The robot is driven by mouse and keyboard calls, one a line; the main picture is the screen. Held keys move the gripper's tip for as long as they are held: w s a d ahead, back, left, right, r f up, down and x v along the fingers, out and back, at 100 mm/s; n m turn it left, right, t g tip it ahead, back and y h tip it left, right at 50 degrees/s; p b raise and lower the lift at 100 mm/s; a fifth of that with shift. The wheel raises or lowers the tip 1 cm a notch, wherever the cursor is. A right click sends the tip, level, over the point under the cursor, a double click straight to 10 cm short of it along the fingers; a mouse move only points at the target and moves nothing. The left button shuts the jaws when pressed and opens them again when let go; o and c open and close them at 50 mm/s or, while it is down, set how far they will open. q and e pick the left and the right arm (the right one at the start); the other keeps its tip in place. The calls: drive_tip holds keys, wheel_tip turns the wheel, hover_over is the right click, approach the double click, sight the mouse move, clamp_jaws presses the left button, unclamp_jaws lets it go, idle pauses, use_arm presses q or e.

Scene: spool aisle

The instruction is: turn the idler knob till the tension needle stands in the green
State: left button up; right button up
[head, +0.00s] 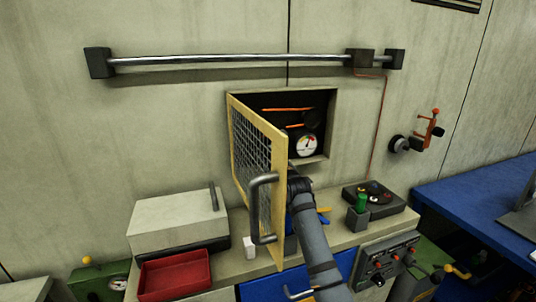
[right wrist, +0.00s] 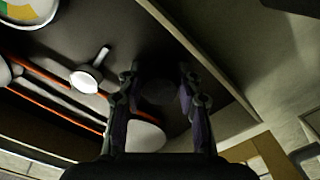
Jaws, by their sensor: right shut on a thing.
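The tension gauge (head: 305,145) sits in an open wall recess, with a white face and a coloured arc. Its needle is too small to read against the green. In the right wrist view, part of a dial (right wrist: 28,18) with green and yellow shows at the top left corner. My right gripper (right wrist: 158,92) is shut on a dark round knob (right wrist: 158,88), which lies in shadow between its fingers. In the head view, my right gripper (head: 297,182) is at the recess's lower edge, its fingertips mostly hidden. My left gripper is out of view.
A yellow-framed mesh door (head: 270,190) stands open just left of my right arm. Orange cords (head: 287,109) run inside the recess.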

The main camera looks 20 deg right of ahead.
drive_tip(key=n, duration=0.4)
drive_tip(key=shift+p, duration=0.35)
drive_tip(key=shift+n, duration=2.5)
drive_tip(key=shift+r, duration=0.1)
drive_tip(key=o, duration=1.2)
drive_tip(key=shift+c, duration=0.2)
